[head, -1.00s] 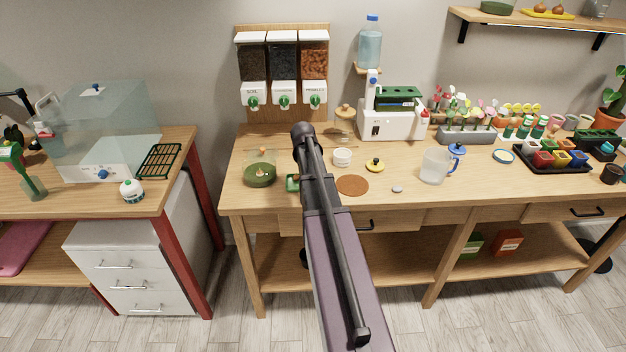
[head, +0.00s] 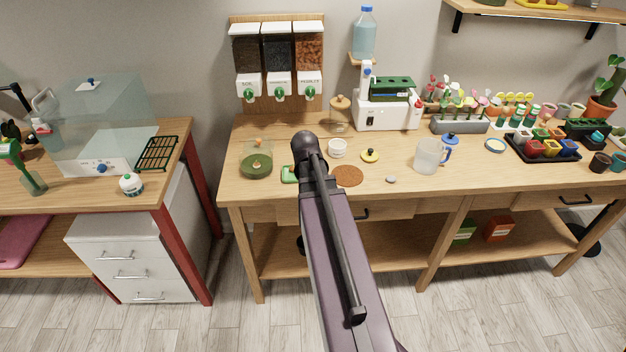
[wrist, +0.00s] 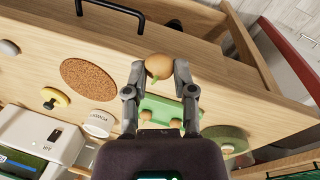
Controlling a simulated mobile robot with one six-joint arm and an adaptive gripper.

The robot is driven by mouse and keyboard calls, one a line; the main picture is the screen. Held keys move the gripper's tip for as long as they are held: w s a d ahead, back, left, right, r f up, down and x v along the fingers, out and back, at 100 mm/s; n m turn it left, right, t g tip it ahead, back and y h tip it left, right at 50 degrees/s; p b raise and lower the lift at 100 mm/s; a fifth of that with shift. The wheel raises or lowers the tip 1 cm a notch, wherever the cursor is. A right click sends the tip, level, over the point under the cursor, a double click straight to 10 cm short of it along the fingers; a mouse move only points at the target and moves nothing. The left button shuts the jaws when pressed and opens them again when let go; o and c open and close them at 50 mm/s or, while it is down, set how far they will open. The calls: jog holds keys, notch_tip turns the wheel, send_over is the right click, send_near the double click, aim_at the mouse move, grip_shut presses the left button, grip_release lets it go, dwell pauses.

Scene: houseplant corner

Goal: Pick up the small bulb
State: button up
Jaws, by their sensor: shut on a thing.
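In the wrist view my gripper (wrist: 160,76) is shut on a small round tan bulb (wrist: 159,65) with a green tip. The bulb sits between the two fingertips. A green tray (wrist: 158,112) lies behind the gripper, with other tan bulbs (wrist: 175,123) on it, partly hidden by the gripper. In the head view my arm hides the gripper and the held bulb; only part of the green tray (head: 289,174) shows left of my arm.
A dark green dish (head: 256,168) under a clear cover stands left of the tray. A white pot (head: 337,148), a yellow lidded item (head: 370,156), a brown cork disc (head: 348,176) and a grey stone (head: 391,180) lie to the right. A drawer handle (wrist: 115,10) shows.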

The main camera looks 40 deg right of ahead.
jog(key=shift+s+a+r, duration=0.1)
jog(key=shift+s+a, duration=0.4)
jog(key=shift+s, duration=0.4)
grip_shut()
jog(key=shift+d, duration=0.15)
